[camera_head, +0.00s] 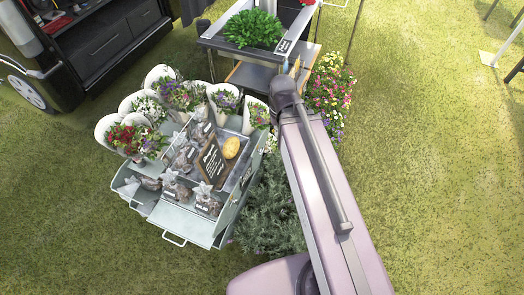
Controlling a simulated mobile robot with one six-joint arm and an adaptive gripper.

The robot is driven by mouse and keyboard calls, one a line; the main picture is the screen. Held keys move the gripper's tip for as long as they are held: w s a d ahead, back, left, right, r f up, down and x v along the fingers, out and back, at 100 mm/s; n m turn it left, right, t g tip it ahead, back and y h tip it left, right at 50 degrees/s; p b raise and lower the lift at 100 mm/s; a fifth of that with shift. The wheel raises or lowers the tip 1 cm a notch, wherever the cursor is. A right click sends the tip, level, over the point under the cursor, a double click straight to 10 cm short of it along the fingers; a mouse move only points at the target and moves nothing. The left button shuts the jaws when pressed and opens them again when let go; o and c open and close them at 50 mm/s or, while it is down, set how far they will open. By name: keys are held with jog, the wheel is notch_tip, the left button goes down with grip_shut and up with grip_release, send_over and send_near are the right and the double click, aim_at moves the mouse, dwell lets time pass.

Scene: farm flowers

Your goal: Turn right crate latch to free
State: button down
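A pale grey-green crate-like display stand (182,224) stands on the grass left of centre. A handle (174,238) is on its front face. I cannot make out a right latch; the stand's right side (232,207) is partly visible and too small to read. My arm rises from the bottom right to a dark joint at upper centre, to the right of the stand. My gripper does not show; whatever lies beyond the joint is hidden or out of sight.
A metal cart (226,47) stands behind; a dark vehicle (104,48) is upper left. Grass at right is open.

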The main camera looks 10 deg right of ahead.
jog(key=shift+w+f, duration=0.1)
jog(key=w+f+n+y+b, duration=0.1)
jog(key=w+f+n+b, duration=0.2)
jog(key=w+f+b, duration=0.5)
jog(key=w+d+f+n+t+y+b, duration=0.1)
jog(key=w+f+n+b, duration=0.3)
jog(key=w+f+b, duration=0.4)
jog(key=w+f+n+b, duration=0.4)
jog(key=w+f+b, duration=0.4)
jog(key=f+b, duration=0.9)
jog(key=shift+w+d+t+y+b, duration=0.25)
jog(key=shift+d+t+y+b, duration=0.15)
jog(key=shift+b, duration=0.1)
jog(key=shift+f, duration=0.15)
jog(key=b, duration=1)
send_over(260, 153)
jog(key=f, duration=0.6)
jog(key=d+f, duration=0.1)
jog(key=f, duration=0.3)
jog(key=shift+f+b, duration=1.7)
jog(key=shift+b, duration=0.1)
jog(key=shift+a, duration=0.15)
